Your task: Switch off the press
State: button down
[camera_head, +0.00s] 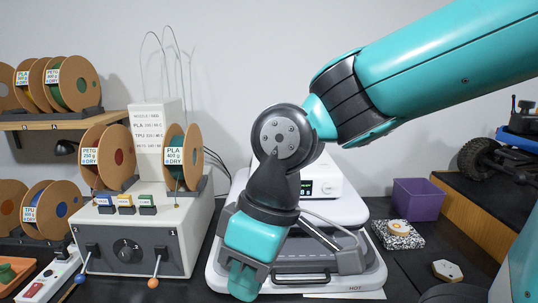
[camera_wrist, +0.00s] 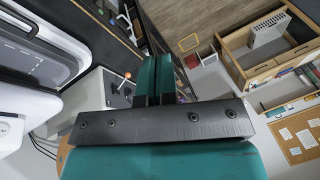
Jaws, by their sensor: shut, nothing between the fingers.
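The press is a white machine (camera_head: 350,209) in the middle of the head view, with a small lit green display (camera_head: 306,188) and a black front handle (camera_head: 300,277). The word HOT shows at its front right edge. My arm and wrist hide much of its middle and left. In the wrist view a white body with a dark-edged panel, likely the press (camera_wrist: 30,75), fills the left side. My gripper (camera_head: 243,284) points down at the press's front left edge; whether it touches cannot be told. Its teal fingers are together and empty in the wrist view (camera_wrist: 161,72). No press switch is clearly visible.
A grey control box (camera_head: 140,225) with orange- and blue-knobbed levers stands left, filament spools on top. A white power strip (camera_head: 50,280) with a red switch lies far left. A purple bin (camera_head: 418,199) and a speckled block (camera_head: 398,236) stand right of the press.

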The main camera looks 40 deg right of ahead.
jog(key=w+d+r+n+h+p, duration=0.1)
jog(key=w+d+r, duration=0.15)
jog(key=w, duration=0.35)
jog(key=w+d+r+t+h, duration=0.1)
jog(key=w+d+r, duration=0.15)
jog(key=w, duration=0.25)
jog(key=w+d+r+n+h+p, duration=0.1)
jog(key=w+d+r, duration=0.15)
jog(key=w, duration=0.35)
jog(key=w+d+r+n, duration=0.1)
jog(key=w+d+r, duration=0.2)
jog(key=w+d, duration=0.4)
jog(key=w+d+r+h+p, duration=0.1)
jog(key=w+d+r, duration=0.3)
jog(key=w+d, duration=0.4)
jog(key=shift+d+r+n+h, duration=0.3)
jog(key=shift+d+n, duration=0.1)
jog(key=shift+d, duration=0.65)
jog(key=shift+f, duration=0.1)
jog(key=f, duration=0.4)
jog(key=w+f, duration=0.1)
jog(key=f, duration=0.4)
jog(key=d+f+b, duration=0.1)
jog(key=f, duration=0.3)
jog(key=shift+w+f, duration=0.15)
jog(key=shift+f, duration=0.25)
jog(key=shift+a, duration=0.1)
